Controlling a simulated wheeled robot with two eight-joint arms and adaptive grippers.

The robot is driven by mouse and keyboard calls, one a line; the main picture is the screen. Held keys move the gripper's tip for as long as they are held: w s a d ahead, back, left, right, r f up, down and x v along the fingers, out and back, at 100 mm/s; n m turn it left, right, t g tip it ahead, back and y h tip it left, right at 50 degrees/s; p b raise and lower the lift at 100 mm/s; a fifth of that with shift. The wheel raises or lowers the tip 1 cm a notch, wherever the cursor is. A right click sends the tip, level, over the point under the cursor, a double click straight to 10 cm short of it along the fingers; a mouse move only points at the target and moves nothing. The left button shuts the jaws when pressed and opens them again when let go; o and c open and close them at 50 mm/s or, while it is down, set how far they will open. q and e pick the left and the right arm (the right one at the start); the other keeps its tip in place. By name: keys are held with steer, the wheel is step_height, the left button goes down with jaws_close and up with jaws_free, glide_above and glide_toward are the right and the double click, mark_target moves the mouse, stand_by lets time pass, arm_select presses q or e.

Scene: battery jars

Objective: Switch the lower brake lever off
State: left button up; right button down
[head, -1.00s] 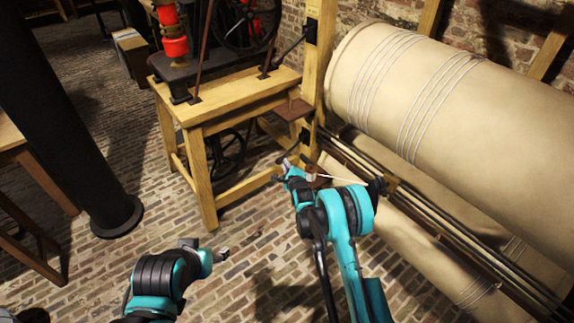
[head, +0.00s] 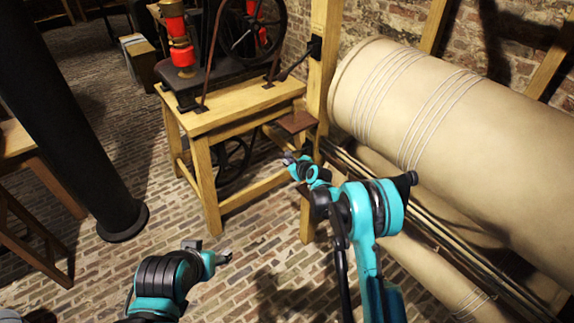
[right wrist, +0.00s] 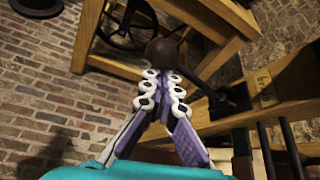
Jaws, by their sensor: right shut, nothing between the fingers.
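The lower brake lever (right wrist: 208,72) shows in the right wrist view as a dark rod with a round knob (right wrist: 165,52). The rod runs down right to a dark bracket on a wooden post (right wrist: 275,85). My right gripper (right wrist: 160,76) is shut and empty, with its tips just below the knob in the picture; I cannot tell if they touch. In the head view my right gripper (head: 289,158) is low beside the post, and it and the arm hide most of this lever. An upper lever (head: 295,66) slants down left from the same post. My left gripper (head: 222,257) is low at the front; its jaws are unclear.
A wooden stand (head: 232,112) bears a machine with a black wheel (head: 252,30). A small brown board (head: 297,122) juts out above my right gripper. A large cloth roll (head: 450,110) fills the right. A black column (head: 75,140) stands left. Brick floor between is clear.

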arm_select(q)
steer(key=shift+r+p, duration=0.4)
steer(key=shift+r, duration=0.15)
arm_select(e)
steer(key=shift+w+d+r+m+g+y, duration=0.15)
steer(key=shift+r+m+g+y, duration=0.2)
steer(key=shift+r, duration=0.35)
steer(key=shift+w+d+r+m+g+y, duration=0.15)
steer(key=shift+r+m, duration=0.3)
steer(key=shift+r, duration=0.25)
steer(key=shift+d, duration=0.1)
